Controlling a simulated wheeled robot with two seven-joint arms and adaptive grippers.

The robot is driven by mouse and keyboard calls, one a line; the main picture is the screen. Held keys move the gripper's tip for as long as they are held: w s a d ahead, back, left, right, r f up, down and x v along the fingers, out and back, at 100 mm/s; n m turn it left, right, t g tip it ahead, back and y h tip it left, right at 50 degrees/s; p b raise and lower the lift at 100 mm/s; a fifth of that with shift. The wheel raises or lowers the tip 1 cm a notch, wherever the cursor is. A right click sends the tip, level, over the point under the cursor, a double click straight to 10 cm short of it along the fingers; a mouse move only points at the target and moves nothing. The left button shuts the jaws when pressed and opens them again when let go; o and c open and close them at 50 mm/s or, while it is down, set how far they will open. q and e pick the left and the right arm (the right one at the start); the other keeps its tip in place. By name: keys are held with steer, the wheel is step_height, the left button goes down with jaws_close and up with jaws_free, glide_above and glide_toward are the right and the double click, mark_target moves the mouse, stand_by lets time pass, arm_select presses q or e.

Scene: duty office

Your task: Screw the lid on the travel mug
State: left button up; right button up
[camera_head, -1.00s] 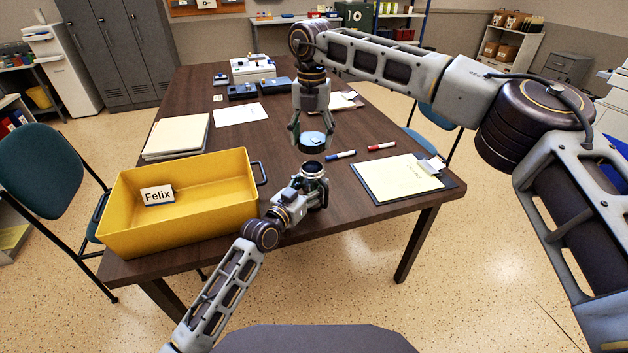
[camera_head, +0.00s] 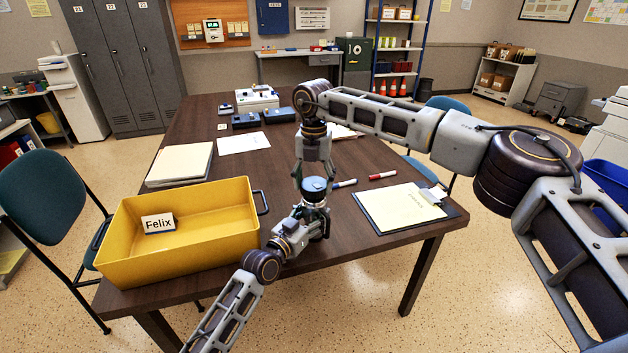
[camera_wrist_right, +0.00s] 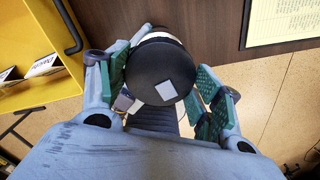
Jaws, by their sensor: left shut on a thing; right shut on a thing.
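The lid (camera_head: 314,184), a round dark disc with a bluish top in the head view, sits over the mouth of the travel mug (camera_head: 315,198). Whether it rests fully on the rim cannot be told. In the right wrist view the lid (camera_wrist_right: 158,68) is black with a pale square mark. My right gripper (camera_head: 314,181) points down from above, shut on the lid, its green-padded fingers on either side. My left gripper (camera_head: 316,222) is shut on the mug's body near the table's front edge and hides much of it. The mug looks upright.
A yellow bin (camera_head: 190,255) labelled Felix stands left of the mug. A blue marker (camera_head: 345,183), a red marker (camera_head: 382,176) and a clipboard (camera_head: 400,208) lie to the right. Papers (camera_head: 180,163) and dark boxes lie farther back on the brown table (camera_head: 260,170).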

steer(key=shift+f, duration=0.15)
steer(key=shift+f, duration=0.75)
steer(key=shift+f, duration=0.6)
stand_by(0.9)
steer(key=shift+m, duration=2.6)
steer(key=m, duration=0.4)
steer(key=shift+m, duration=0.4)
steer(key=m, duration=0.5)
steer(key=shift+m, duration=0.3)
steer(key=m, duration=0.4)
steer(key=shift+m, duration=0.4)
steer(key=o, duration=0.9)
